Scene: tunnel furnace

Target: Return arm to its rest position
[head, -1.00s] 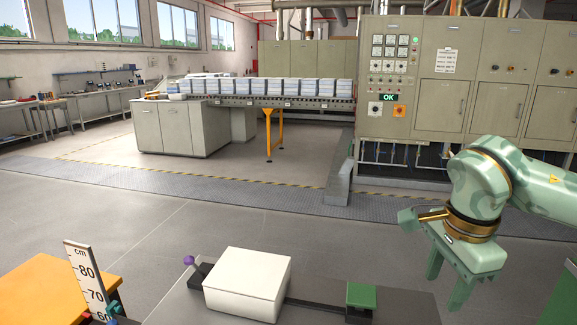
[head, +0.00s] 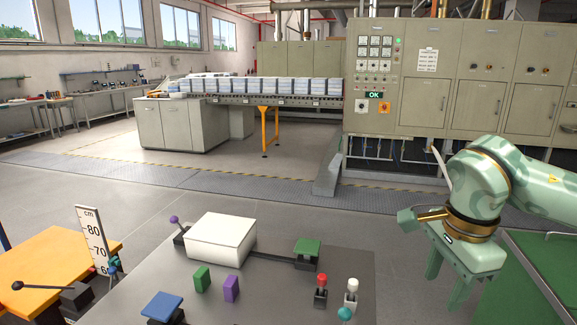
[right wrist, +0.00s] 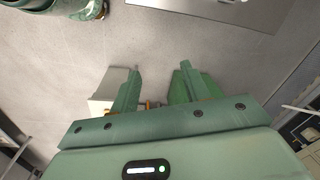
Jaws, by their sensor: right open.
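My right arm, pale green with a brass-coloured ring, comes in from the right in the head view. Its gripper (head: 447,290) points down with its two fingers apart, empty, over the floor beside the right end of the grey table (head: 270,290). In the right wrist view the two green fingers of my right gripper (right wrist: 161,72) are spread, with nothing between them but floor and small parts farther off. My left gripper is in neither view.
The grey table bears a white box (head: 220,240), a green block (head: 202,279), a purple block (head: 231,289) and several levers. An orange table (head: 50,255) with a cm scale (head: 92,238) stands left. A green surface (head: 545,265) lies right of my gripper. Open floor lies beyond.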

